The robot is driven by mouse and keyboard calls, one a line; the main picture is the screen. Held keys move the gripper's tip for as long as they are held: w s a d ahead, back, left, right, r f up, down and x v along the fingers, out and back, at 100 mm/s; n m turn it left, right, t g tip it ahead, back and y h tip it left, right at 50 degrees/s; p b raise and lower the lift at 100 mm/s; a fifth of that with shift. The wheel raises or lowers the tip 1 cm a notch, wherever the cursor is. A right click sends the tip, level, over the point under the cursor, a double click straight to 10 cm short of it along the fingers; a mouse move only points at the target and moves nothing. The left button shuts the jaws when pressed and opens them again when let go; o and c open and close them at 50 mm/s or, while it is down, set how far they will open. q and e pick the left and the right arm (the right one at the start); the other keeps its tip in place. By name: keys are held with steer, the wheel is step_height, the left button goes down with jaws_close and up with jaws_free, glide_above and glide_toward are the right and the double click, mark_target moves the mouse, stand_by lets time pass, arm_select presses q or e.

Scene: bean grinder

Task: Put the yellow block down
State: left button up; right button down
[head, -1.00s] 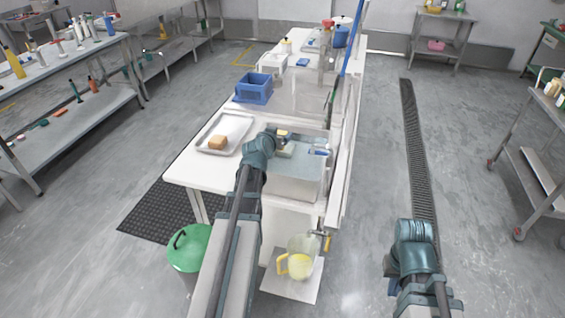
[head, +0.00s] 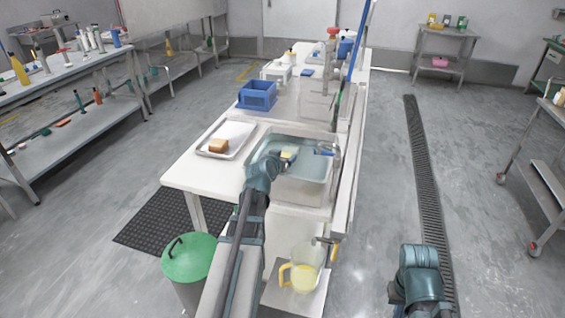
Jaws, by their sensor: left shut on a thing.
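My left gripper (head: 284,157) is shut on the yellow block (head: 289,151), which shows as a small pale yellow patch between the fingers. The gripper hides part of the block. It is over the water-filled basin (head: 317,196) set in the white counter; I cannot tell whether the block touches the water. My right arm shows at the bottom right over the floor, and its fingers do not show.
A metal tray (head: 240,134) with a tan block (head: 218,146) lies left of the basin. A blue crate (head: 257,95) stands behind. A tap with a blue part (head: 325,148) is at the basin's right. A green bin (head: 190,258) and a yellow-handled jug (head: 305,270) stand below.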

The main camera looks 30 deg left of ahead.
arm_select(q)
steer(key=shift+r, duration=0.1)
steer(key=shift+f+b, duration=0.4)
steer(key=shift+f, duration=0.1)
steer(key=shift+s+d, duration=0.1)
steer(key=o, duration=1.5)
steer(key=shift+s+f, duration=0.1)
steer(key=shift+d, duration=0.1)
